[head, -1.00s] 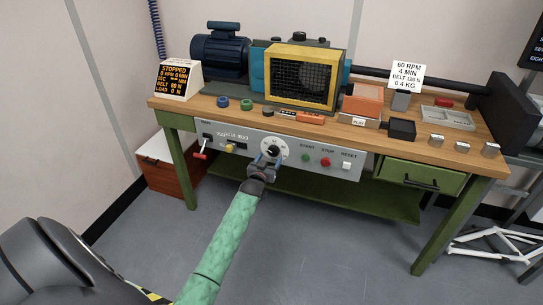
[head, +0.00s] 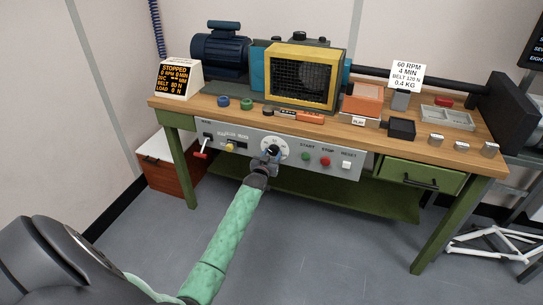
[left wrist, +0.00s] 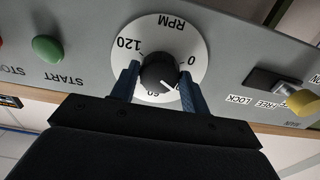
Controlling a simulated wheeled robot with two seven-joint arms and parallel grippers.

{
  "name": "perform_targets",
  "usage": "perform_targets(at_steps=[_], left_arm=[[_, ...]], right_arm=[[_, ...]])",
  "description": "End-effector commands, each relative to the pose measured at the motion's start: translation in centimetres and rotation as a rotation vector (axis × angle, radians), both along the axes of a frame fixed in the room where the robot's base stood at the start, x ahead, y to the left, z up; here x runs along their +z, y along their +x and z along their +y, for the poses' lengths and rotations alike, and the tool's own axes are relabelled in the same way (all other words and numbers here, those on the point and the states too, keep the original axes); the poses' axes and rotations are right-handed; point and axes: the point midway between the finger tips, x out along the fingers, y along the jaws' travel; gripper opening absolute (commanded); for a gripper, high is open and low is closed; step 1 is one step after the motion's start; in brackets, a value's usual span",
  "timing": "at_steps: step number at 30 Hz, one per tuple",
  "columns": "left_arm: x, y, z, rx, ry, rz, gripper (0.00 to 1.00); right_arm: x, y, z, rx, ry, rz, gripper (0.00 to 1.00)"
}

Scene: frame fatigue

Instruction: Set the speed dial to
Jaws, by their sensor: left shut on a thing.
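The speed dial is a white round plate (left wrist: 188,48) marked RPM, 0, 60 and 120, with a black knob (left wrist: 158,72) at its centre. The left wrist view shows it upside down. The knob's white mark points to the lower right, between 60 and 0. My left gripper (left wrist: 160,88) is shut on the knob, one blue finger on each side. In the head view the dial plate (head: 281,146) is on the grey front panel, and my left gripper (head: 270,157) partly covers it. My right gripper is not in view.
The panel also has a green start button (head: 306,156), a red stop button (head: 326,161) and a white reset button (head: 347,165). A display (head: 176,80) reads STOPPED, 0 RPM. A white card (head: 407,76) reads 60 RPM, 4 MIN. A yellow-framed guard (head: 301,77) stands above.

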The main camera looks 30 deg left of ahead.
Motion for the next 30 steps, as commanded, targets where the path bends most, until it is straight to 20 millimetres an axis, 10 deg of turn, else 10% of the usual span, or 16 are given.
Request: perform_targets(at_steps=[30], left_arm=[[0.02, -0.03, 0.11, -0.001, 0.673, 0.161, 0.23]], right_arm=[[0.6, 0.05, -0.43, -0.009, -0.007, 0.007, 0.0]])
